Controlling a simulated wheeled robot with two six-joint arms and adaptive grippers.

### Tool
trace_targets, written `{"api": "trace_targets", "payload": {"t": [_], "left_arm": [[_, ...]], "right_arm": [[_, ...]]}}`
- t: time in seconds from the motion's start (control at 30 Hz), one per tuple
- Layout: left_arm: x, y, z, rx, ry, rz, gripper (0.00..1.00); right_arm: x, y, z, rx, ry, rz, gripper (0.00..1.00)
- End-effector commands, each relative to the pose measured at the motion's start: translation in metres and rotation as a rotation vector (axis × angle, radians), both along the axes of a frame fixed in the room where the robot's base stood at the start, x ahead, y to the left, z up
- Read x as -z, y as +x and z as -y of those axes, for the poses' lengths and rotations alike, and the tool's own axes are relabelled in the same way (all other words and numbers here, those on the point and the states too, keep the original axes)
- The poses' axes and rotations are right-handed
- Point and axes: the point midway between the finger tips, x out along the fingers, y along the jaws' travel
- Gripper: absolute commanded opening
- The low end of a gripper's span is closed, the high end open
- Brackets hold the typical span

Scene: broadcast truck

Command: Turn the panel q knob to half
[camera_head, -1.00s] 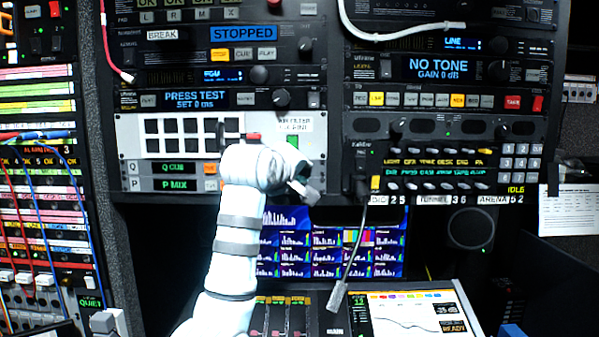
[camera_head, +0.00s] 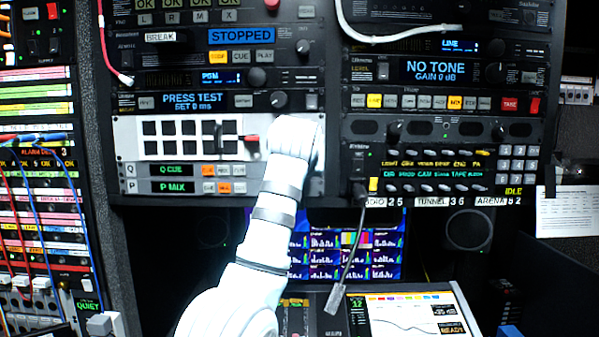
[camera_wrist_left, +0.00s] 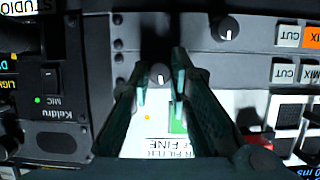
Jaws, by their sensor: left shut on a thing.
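The panel q knob (camera_wrist_left: 160,72) is a small dark round knob on the grey panel in the left wrist view, with a pale pointer mark. My left gripper (camera_wrist_left: 160,82) has a dark teal finger on each side of it and is shut on it. In the head view my white left arm covers the knob and the gripper's fingers. The panel (camera_head: 135,170) carries rows marked Q CUE and P MIX. A similar knob (camera_wrist_left: 226,28) sits on the neighbouring row in the wrist view. My right gripper is in neither view.
White and orange buttons (camera_wrist_left: 286,70) lie beside the rows. A green part (camera_wrist_left: 178,120) and a lettered label (camera_wrist_left: 158,145) are close to the fingers. A red-tipped lever (camera_head: 250,138) is left of my arm.

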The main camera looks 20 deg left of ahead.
Motion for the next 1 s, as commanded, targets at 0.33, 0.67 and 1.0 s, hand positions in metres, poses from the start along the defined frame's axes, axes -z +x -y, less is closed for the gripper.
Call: {"api": "trace_targets", "payload": {"t": [0.33,0.67,1.0], "left_arm": [[0.0018,0.0006,0.0017,0.001,0.164,-0.046,0.0],[0.0014,0.0006,0.002,0.001,0.201,-0.054,0.0],[0.0013,0.0005,0.0019,0.001,0.2,-0.054,0.3]], "right_arm": [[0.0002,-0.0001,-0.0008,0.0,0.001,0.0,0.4],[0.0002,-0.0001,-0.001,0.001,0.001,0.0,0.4],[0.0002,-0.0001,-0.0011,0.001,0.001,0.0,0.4]]}}
